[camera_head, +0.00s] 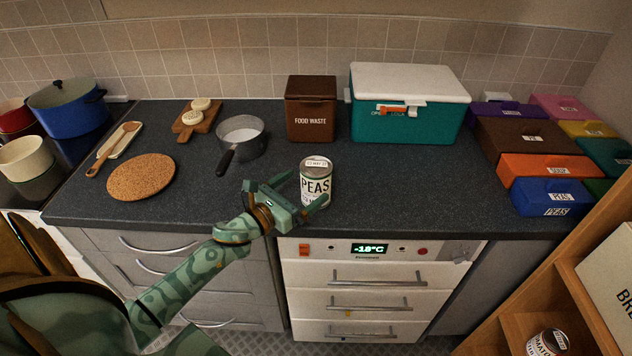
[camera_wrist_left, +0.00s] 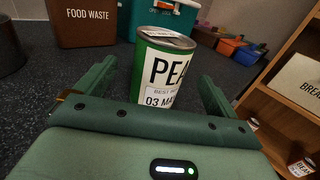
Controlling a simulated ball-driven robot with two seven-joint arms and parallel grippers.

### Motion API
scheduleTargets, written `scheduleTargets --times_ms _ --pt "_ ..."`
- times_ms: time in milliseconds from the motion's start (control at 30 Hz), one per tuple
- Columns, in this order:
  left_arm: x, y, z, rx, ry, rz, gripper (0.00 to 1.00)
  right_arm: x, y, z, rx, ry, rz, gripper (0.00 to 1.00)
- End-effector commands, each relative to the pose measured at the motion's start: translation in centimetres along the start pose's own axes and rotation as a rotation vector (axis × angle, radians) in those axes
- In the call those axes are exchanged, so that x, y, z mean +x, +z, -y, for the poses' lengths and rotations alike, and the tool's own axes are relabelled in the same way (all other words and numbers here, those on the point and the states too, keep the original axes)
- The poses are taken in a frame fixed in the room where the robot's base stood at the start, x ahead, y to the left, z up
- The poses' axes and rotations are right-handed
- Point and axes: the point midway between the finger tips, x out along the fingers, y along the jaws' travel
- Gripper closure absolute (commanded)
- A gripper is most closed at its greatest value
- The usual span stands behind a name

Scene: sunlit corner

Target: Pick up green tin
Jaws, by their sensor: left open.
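My left gripper (camera_head: 304,189) is open at the tin, coming from the front left. In the wrist view its fingers (camera_wrist_left: 158,82) stand to either side of the tin, with a gap visible at each side. My right gripper is not in view.
Behind the tin stand a brown food waste bin (camera_head: 311,113) and a teal cool box (camera_head: 407,115). A grey saucepan (camera_head: 242,140) and a cork mat (camera_head: 141,177) lie to the left. Coloured boxes (camera_head: 545,166) line the right. The worktop right of the tin is clear.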

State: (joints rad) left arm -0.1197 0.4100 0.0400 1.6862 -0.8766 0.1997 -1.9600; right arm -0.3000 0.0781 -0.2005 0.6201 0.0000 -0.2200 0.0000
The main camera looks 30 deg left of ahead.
Motion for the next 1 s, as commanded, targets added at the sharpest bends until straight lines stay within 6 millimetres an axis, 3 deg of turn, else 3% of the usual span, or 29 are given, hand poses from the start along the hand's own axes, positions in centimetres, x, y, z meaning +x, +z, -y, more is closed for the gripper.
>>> scheduleTargets --times_ms 367,633,667,867,1000 --pt "5.0 -0.1 0.0 -0.002 0.002 0.001 0.05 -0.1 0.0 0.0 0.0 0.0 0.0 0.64" --pt "5.4 -0.2 0.0 -0.002 0.001 -0.001 0.05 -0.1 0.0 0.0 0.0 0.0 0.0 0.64" --pt "5.4 -0.2 0.1 -0.002 0.001 -0.001 0.11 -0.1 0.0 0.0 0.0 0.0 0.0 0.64" --pt "5.4 -0.1 0.0 -0.002 0.001 -0.001 0.67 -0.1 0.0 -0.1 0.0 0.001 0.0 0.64" --pt "5.4 0.0 0.0 -0.002 0.001 0.002 0.69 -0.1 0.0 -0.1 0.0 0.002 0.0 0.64"
